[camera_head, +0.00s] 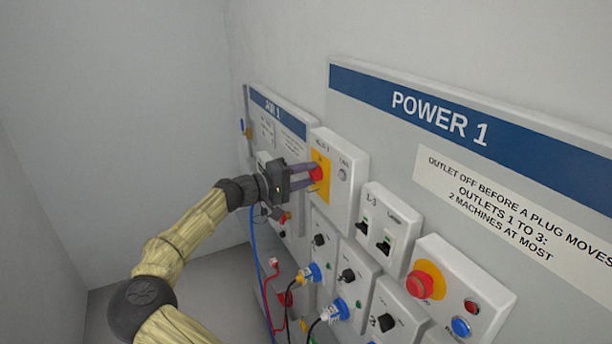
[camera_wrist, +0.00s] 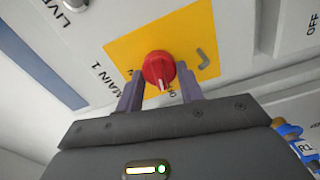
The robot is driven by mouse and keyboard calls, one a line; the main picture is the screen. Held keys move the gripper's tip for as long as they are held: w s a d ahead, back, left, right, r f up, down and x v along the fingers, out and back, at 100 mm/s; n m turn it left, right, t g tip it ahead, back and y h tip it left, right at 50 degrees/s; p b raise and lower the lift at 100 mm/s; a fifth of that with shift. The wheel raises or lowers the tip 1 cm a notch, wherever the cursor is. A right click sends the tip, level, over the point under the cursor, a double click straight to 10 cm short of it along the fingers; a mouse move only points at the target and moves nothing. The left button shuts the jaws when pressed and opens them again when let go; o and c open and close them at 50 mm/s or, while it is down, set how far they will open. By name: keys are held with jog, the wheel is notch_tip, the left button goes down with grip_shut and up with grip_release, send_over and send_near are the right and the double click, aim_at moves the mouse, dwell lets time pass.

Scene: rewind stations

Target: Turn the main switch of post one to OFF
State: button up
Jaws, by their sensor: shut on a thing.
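The main switch is a red rotary knob (camera_wrist: 158,70) on a yellow plate (camera_wrist: 126,47) marked MAIN 1, in the wrist view. In the head view the red knob (camera_head: 317,174) sits on the yellow plate (camera_head: 322,190) of a white box (camera_head: 345,165), left of the POWER 1 sign. My gripper (camera_wrist: 160,88) has its two purple fingers on either side of the knob and is shut on it. The knob's pale mark points down toward my gripper in the wrist view; the lettering near it is partly hidden. My gripper also shows in the head view (camera_head: 314,174).
Right of the main switch box are a breaker box (camera_head: 385,230) and a red emergency button (camera_head: 420,285). Below are outlets with blue plugs (camera_head: 336,308) and hanging cables. The AIR 1 panel (camera_head: 282,118) is behind my gripper. Floor at left is clear.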

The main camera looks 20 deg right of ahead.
jog(key=shift+n, duration=1)
jog(key=o, duration=1)
jog(key=shift+f, duration=0.1)
jog(key=shift+f, duration=0.1)
jog(key=shift+f, duration=0.1)
